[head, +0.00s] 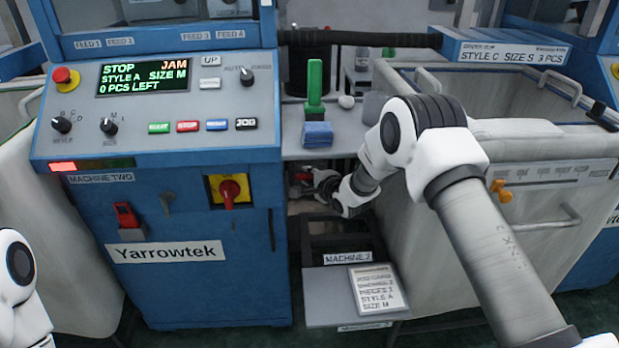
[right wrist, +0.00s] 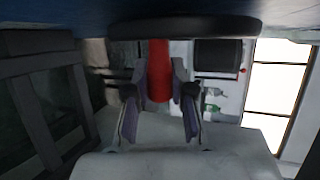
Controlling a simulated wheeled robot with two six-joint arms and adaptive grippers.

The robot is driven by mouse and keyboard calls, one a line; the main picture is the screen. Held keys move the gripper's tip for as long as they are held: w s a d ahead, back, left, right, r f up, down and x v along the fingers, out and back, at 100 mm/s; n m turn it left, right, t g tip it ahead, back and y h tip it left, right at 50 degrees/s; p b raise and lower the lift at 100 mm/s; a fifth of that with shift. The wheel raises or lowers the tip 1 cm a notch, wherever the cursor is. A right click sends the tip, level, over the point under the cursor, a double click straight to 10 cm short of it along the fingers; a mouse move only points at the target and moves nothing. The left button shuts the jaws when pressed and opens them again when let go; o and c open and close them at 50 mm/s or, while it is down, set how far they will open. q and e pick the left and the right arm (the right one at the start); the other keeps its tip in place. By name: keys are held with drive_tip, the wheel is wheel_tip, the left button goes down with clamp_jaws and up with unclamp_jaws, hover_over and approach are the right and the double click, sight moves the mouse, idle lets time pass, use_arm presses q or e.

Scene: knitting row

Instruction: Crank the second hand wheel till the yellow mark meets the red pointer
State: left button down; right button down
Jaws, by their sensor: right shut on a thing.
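The hand wheel shows in the right wrist view as a dark rim (right wrist: 185,27) seen edge-on, with a red crank handle (right wrist: 159,70) standing out from it. My right gripper (right wrist: 160,98) has its fingers on both sides of the red handle and is shut on it. In the head view my right gripper (head: 308,181) reaches into the gap at the right side of the blue machine two (head: 180,270), and a bit of red (head: 302,176) shows at its fingers. The wheel's face, the yellow mark and the red pointer cannot be made out. My left gripper is out of view.
The panel screen (head: 143,77) reads STOP, JAM. A red-and-yellow switch (head: 229,188) is on the machine front. A blue block (head: 317,134) and green upright piece (head: 314,82) stand above the gap. A tray (head: 325,285) lies below; a cloth bin (head: 500,190) stands right.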

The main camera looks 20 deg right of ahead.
drive_tip(key=shift+r, duration=0.2)
drive_tip(key=c, duration=1.1)
unclamp_jaws()
drive_tip(key=shift+w, duration=0.1)
drive_tip(key=shift+o, duration=0.6)
drive_tip(key=shift+f, duration=0.15)
drive_tip(key=v, duration=1.2)
